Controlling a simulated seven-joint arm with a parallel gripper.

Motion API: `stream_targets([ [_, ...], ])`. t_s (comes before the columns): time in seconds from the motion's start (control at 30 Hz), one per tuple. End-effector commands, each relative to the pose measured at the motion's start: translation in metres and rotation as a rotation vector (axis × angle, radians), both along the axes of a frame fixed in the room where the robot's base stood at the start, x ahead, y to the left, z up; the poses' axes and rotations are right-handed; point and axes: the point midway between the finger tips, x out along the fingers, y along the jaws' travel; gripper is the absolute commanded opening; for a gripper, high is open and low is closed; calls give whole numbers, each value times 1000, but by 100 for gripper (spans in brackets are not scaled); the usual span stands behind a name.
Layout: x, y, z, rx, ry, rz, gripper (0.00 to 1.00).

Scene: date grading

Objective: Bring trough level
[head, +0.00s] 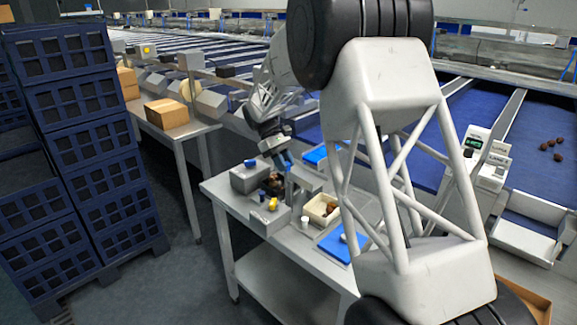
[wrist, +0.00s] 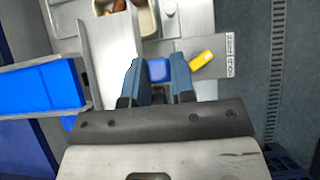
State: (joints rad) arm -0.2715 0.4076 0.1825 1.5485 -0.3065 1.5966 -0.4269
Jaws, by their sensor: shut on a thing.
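My gripper (head: 284,160) is low over the steel bench, with its blue fingers among the grey fixtures. In the wrist view my gripper (wrist: 159,72) has its two fingers on either side of a small blue block (wrist: 158,69), which looks like a handle, and is shut on it. A grey metal channel (wrist: 108,50), perhaps the trough, lies just left of the fingers; its tilt is hard to judge. A yellow lever (wrist: 202,60) is right of the fingers, beside a plate marked HOLD and FREE (wrist: 230,55). The yellow part also shows in the head view (head: 273,204).
A cream box (head: 318,210) with dark dates stands on the bench (head: 235,205), with a white cup (head: 305,222) and blue trays (head: 345,241) near it. Stacked blue crates (head: 75,130) stand at left. Conveyor lanes run behind.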

Motion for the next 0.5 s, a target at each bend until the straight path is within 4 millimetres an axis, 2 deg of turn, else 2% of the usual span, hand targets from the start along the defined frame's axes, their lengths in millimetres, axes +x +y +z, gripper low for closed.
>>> stream_targets([
  [0.5, 5, 4, 0, -52, 52, 0, 0],
])
